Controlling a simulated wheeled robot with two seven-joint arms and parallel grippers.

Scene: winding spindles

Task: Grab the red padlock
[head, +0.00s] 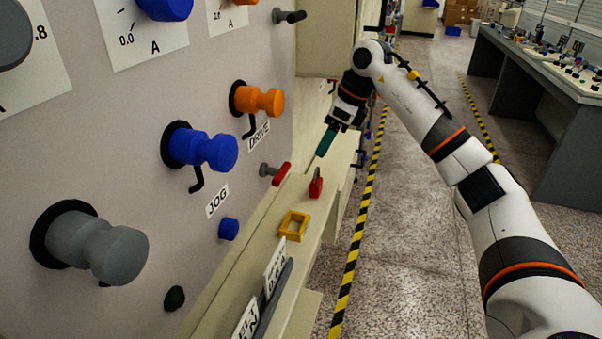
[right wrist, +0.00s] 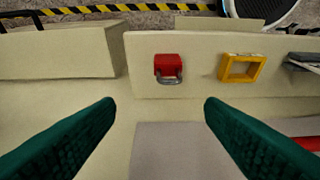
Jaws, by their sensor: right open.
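The red padlock (head: 316,188) is on the beige ledge (head: 322,221) along the front of the machine panel. In the right wrist view the red padlock (right wrist: 167,64) shows its red body with a grey shackle on the side towards the fingers. My right gripper (head: 324,146) is beyond and above the padlock in the head view, apart from it. In the right wrist view its two green fingers (right wrist: 160,104) are spread wide and empty, with the padlock past their tips, roughly midway between them. My left gripper is not in view.
A yellow square frame (head: 284,221) lies beside the padlock on the ledge. A red-tipped lever (head: 281,174) sticks out of the panel near it. Blue (head: 215,151), orange (head: 265,101) and grey (head: 116,256) knobs also protrude. Free floor lies right of the ledge.

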